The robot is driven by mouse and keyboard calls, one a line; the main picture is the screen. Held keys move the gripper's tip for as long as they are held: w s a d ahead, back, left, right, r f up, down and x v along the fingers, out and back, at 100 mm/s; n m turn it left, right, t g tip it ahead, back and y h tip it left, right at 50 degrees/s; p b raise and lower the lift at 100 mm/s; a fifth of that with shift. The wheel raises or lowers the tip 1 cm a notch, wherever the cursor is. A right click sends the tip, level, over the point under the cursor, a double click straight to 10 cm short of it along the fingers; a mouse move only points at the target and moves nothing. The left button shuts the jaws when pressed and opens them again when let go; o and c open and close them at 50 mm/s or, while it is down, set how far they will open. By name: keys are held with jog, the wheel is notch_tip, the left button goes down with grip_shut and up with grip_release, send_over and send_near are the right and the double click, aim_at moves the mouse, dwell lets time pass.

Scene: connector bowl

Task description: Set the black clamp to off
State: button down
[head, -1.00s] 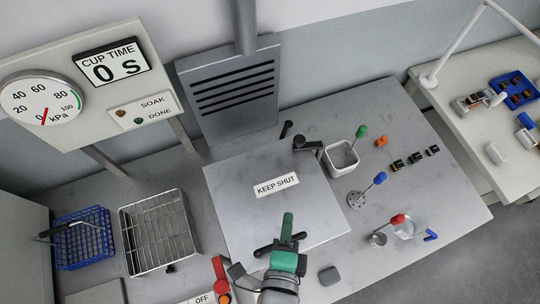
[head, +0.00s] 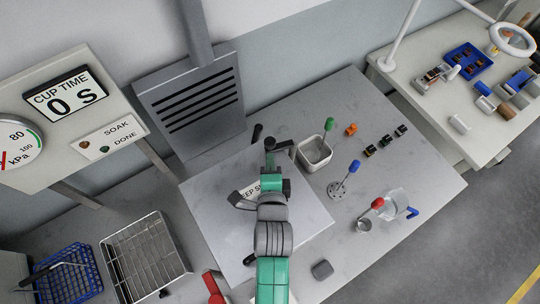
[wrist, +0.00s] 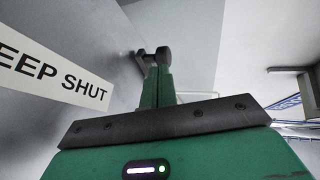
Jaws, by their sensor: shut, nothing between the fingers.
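The black clamp (head: 279,145) sits near the far right corner of the grey lid marked KEEP SHUT, beside the white square container. My gripper (head: 269,160) is shut and empty, reaching over the lid with its fingertips close to the clamp. It partly covers the clamp in the head view. In the wrist view my green fingers (wrist: 156,86) are together, and a dark part with rounded ends (wrist: 153,56), which looks like the clamp, shows just beyond their tips. I cannot tell whether they touch.
The lid (head: 305,218) has a black handle (head: 257,133) at its far edge. The white container (head: 315,152) with a green-handled tool stands to the right. A blue-handled tool (head: 347,180) and red-handled cup (head: 364,225) stand farther right. A red lever (head: 212,283) is at front left.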

jog(key=shift+x, duration=1.05)
